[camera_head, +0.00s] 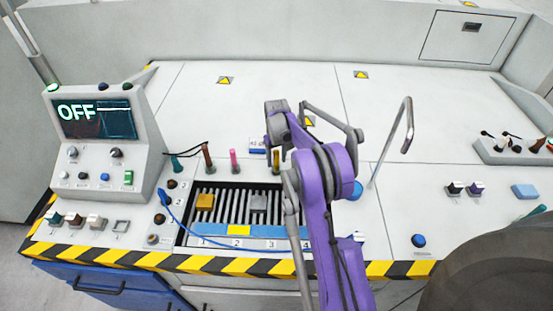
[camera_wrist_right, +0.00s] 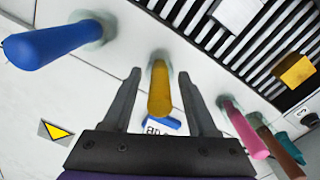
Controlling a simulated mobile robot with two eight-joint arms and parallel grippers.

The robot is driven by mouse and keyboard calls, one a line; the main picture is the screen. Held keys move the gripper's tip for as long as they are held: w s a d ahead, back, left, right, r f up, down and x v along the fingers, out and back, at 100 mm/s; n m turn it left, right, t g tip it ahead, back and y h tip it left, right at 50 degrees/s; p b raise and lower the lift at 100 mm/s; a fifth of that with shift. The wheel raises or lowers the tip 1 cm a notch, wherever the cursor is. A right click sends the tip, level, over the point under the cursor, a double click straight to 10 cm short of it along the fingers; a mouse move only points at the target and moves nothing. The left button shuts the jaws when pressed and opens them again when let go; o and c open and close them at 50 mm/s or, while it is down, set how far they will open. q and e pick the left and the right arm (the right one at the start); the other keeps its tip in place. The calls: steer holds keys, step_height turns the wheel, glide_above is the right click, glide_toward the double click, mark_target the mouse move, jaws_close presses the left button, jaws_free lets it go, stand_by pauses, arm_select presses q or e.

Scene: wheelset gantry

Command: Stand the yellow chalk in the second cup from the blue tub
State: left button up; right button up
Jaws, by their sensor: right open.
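The yellow chalk (camera_head: 276,160) stands upright in a clear cup in the row behind the slatted bay. In the right wrist view the yellow chalk (camera_wrist_right: 160,92) lies between the two fingers of my right gripper (camera_wrist_right: 158,76), which is open around it; contact cannot be told. In the head view my right gripper (camera_head: 274,140) is above the chalk, partly hidden by its arm. A blue container with a white label (camera_head: 257,145) sits behind the row, perhaps the blue tub; it also shows in the wrist view (camera_wrist_right: 164,123). My left gripper is not in view.
Pink (camera_head: 233,161), brown (camera_head: 208,157) and teal (camera_head: 176,165) sticks stand left of the yellow one, a blue one (camera_wrist_right: 50,45) on the other side. The slatted bay (camera_head: 215,187) holds a yellow and a grey block. A bent metal rod (camera_head: 406,125) rises at right.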

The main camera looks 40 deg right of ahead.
step_height(320, 180, up, 12)
steer(key=shift+r, duration=0.1)
steer(key=shift+a+r, duration=0.2)
steer(key=shift+a, duration=0.1)
steer(key=s+a+r+n+t, duration=0.1)
steer(key=s+a+r, duration=0.2)
steer(key=s+a, duration=0.45)
steer(key=s+a+r+t, duration=0.2)
steer(key=s+a+r, duration=0.15)
steer(key=a, duration=0.65)
steer(key=s+a+f+t, duration=0.1)
steer(key=s+a+f, duration=0.3)
steer(key=s, duration=0.4)
steer(key=s+a+f+n+t, duration=0.1)
steer(key=s+a+f, duration=0.2)
steer(key=s, duration=0.6)
steer(key=shift+a+f+n+t, duration=0.3)
steer(key=shift+a+f, duration=0.1)
steer(key=shift+a, duration=0.8)
